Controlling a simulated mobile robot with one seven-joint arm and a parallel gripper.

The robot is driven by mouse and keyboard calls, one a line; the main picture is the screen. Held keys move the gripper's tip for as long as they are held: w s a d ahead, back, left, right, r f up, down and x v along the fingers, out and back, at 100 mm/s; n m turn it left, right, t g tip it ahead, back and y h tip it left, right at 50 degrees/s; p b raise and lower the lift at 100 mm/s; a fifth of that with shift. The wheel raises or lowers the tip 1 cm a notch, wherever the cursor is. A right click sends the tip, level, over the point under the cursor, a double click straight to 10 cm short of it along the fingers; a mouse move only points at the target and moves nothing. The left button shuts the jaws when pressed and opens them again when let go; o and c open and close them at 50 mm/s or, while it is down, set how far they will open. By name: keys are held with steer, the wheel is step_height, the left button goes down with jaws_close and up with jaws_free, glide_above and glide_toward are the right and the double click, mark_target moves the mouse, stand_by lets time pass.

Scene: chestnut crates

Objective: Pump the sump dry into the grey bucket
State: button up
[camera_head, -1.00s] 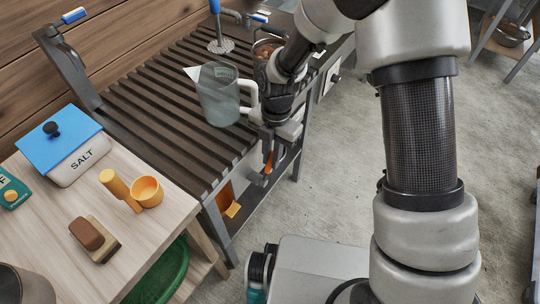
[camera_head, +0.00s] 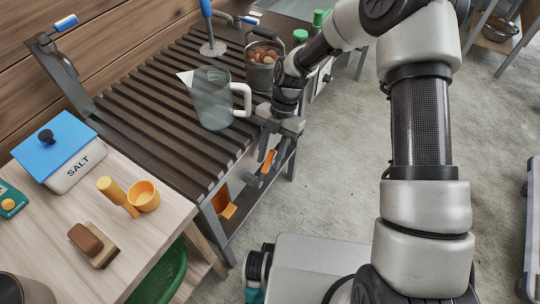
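No sump and no grey bucket can be made out in this view. A lever with a blue handle (camera_head: 66,22) stands on a dark metal post at the left end of the slatted bench (camera_head: 150,105). A tap with a small blue handle (camera_head: 249,19) is at the back of the bench. My gripper (camera_head: 271,157) points down at the bench's front edge, right of a clear jug (camera_head: 212,98). Its two fingers look apart, with nothing clearly between them. An orange thing shows close behind the fingertips; whether they touch it cannot be told.
A pot of chestnuts (camera_head: 264,68) and a blue-handled masher-like tool (camera_head: 212,47) stand on the bench. A pale table (camera_head: 150,245) at left holds a salt box (camera_head: 75,172), a yellow scoop (camera_head: 142,196) and a brush (camera_head: 92,243). A green basket (camera_head: 170,275) is below.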

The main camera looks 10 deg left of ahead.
steer(key=p+v, duration=0.3)
steer(key=v, duration=1.4)
steer(key=shift+r, duration=0.2)
